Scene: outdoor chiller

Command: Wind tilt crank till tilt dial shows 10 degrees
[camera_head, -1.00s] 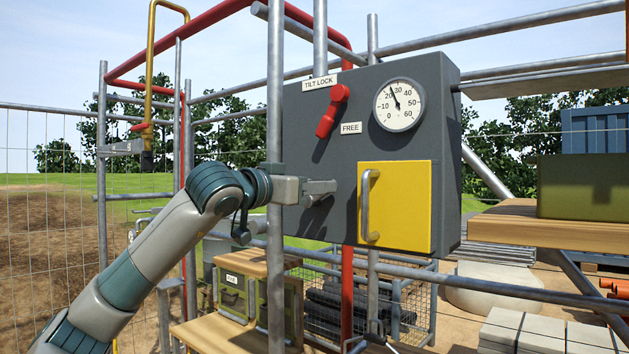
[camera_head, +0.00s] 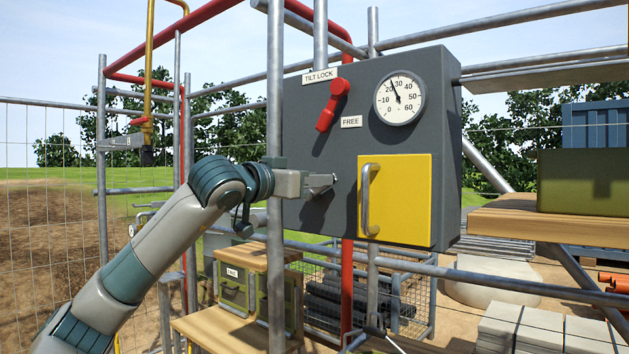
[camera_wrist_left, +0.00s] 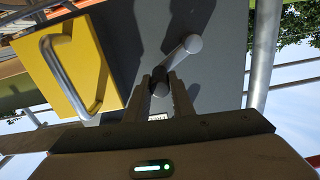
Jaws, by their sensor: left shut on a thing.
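The grey control box (camera_head: 303,155) carries the round white tilt dial (camera_head: 410,110). Its needle points up and slightly left, between 20 and 30. The tilt crank shows in the left wrist view as a short silver arm (camera_wrist_left: 179,55) running from a round hub to a dark knob (camera_wrist_left: 160,88). My left gripper (camera_head: 330,182) is at the box's left face, below the lever; in the left wrist view its two fingers (camera_wrist_left: 160,85) are shut around the knob. The gripper hides most of the crank in the head view. My right gripper is not in view.
A red tilt lock lever (camera_head: 331,105) points down-left, with a FREE label (camera_head: 351,122) at its lower right. A yellow panel with a metal handle (camera_head: 367,200) is right of my gripper.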

